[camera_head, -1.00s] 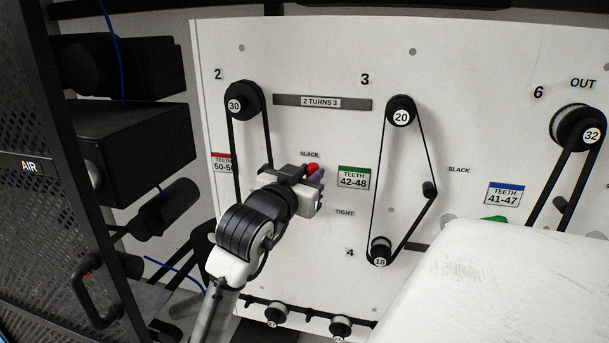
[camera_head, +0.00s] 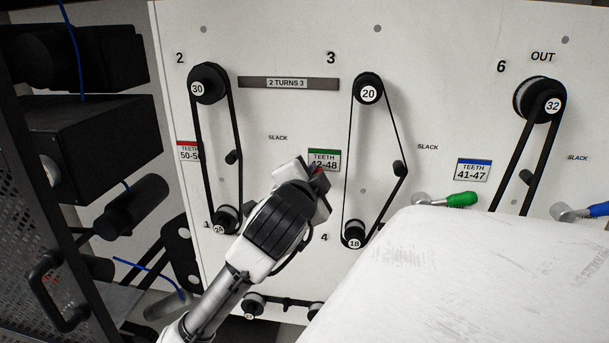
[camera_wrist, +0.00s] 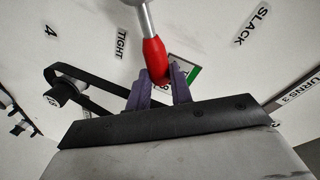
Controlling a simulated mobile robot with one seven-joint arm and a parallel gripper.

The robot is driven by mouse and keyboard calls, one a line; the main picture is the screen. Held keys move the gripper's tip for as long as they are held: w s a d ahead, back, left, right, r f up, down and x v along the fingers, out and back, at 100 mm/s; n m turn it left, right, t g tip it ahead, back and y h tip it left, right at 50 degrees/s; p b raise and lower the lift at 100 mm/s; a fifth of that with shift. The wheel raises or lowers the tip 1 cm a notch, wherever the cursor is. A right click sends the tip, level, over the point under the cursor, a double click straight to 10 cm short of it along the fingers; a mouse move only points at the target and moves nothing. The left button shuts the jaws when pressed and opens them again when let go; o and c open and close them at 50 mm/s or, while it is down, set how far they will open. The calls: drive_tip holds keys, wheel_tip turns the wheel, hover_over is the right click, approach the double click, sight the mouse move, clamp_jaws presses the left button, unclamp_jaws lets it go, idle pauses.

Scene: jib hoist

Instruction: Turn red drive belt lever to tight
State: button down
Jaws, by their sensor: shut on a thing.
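The red drive belt lever has a red grip on a bare metal shaft. In the wrist view, the red grip (camera_wrist: 153,58) lies between my purple fingers, which are shut on its end. In the head view, my gripper (camera_head: 316,181) is against the white panel, to the lower right of the SLACK label (camera_head: 278,137). Only a small bit of red shows at the gripper there; the rest of the lever is hidden. The TIGHT label (camera_wrist: 122,43) shows left of the shaft in the wrist view and is hidden in the head view.
The red-tagged belt (camera_head: 201,150) runs left of my arm, around pulleys 30 and 24. Another belt (camera_head: 349,150) runs just right of my gripper. A green lever (camera_head: 461,199) and a blue lever (camera_head: 597,210) stand farther right. A black mesh cabinet (camera_head: 40,220) stands at left.

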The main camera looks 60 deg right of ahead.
drive_tip(key=shift+s+d+f+m+t+y+b, duration=0.15)
drive_tip(key=shift+s+f+m+t+y+b, duration=0.2)
drive_tip(key=shift+f+m, duration=0.4)
drive_tip(key=shift+s+d+f+m+t+y+b, duration=0.15)
drive_tip(key=shift+s+f+m+b, duration=0.2)
drive_tip(key=shift+f+m, duration=0.35)
drive_tip(key=c, duration=1.3)
unclamp_jaws()
drive_tip(key=shift+o, duration=0.2)
drive_tip(key=shift+a+r, duration=0.1)
drive_tip(key=b+v, duration=0.2)
drive_tip(key=v, duration=1.1)
drive_tip(key=shift+a, duration=0.4)
